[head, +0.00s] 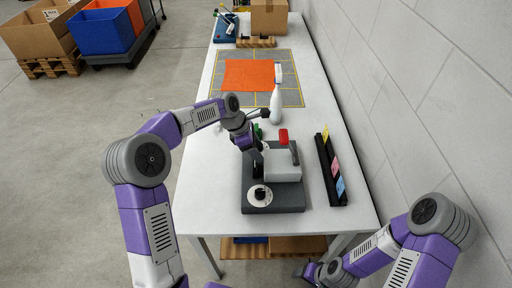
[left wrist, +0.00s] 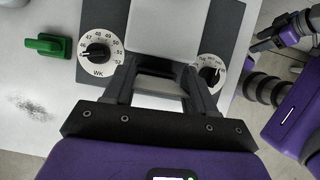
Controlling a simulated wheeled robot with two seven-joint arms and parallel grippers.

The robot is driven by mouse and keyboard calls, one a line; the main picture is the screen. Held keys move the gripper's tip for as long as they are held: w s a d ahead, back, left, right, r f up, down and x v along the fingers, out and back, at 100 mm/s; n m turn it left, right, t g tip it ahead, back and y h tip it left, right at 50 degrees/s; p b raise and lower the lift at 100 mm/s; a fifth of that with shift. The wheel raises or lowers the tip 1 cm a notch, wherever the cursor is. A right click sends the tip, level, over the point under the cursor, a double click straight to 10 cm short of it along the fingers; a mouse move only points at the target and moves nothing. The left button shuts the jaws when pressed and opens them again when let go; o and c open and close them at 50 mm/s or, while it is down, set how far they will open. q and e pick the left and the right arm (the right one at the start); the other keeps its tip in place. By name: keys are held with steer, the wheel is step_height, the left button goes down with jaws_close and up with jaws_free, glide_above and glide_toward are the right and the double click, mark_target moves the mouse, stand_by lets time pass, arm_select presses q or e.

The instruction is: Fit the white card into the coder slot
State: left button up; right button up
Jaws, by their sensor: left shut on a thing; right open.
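The coder (head: 282,168) stands on the table, with a dark grey base, a white-grey body, a red-tipped lever (head: 284,136) and two dials. My left gripper (head: 255,150) is over the coder's left side, between the dials. In the left wrist view my left gripper (left wrist: 161,76) is shut on a pale piece, apparently the white card (left wrist: 159,91), beside the coder's body. The week dial (left wrist: 97,55) is left of the fingers and another dial (left wrist: 208,73) is right. The slot cannot be made out. My right gripper (head: 308,270) is open below the table's front edge.
A black rack (head: 331,172) with yellow, pink and blue cards stands right of the coder. A white spray bottle (head: 275,106) stands behind it. A green-handled object (left wrist: 47,45) lies near the week dial. An orange mat (head: 250,75) lies farther back.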

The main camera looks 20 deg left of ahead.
arm_select(q)
steer(key=shift+d+f+b, duration=0.1)
steer(key=shift+f+b, duration=0.8)
steer(key=shift+f, duration=1.4)
steer(key=shift+s+f, duration=0.1)
steer(key=shift+f, duration=0.1)
